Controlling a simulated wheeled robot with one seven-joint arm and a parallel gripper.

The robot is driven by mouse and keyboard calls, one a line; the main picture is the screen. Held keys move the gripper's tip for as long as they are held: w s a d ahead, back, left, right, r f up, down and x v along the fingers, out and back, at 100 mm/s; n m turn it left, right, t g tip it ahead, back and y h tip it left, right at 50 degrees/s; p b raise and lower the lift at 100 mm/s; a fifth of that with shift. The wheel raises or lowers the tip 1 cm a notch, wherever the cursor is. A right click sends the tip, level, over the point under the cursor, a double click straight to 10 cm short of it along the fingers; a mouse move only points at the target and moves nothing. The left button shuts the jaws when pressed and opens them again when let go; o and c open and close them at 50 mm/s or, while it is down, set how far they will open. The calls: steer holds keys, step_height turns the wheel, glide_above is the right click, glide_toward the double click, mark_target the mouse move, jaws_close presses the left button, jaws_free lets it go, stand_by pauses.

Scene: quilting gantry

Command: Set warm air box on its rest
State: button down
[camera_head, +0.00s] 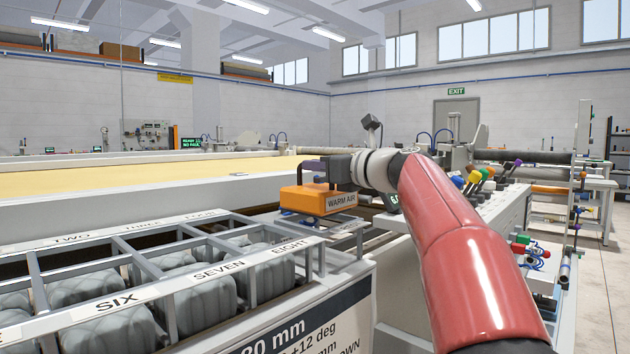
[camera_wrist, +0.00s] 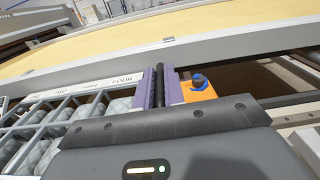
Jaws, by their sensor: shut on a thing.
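A flat grey rest with a small label (camera_head: 343,228) lies just below the box. I cannot tell whether the box touches it.
A grey rack (camera_head: 100,303) with numbered compartments holding grey quilted bundles stands at the left front. A pale yellow quilting bed (camera_head: 130,178) runs behind it. A bench with coloured knobs (camera_head: 480,180) stands to the right of my arm.

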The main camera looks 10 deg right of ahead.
steer(key=shift+f, duration=0.1)
steer(key=shift+f, duration=0.5)
steer(key=c, duration=1.5)
jaws_free()
steer(key=shift+r, duration=0.1)
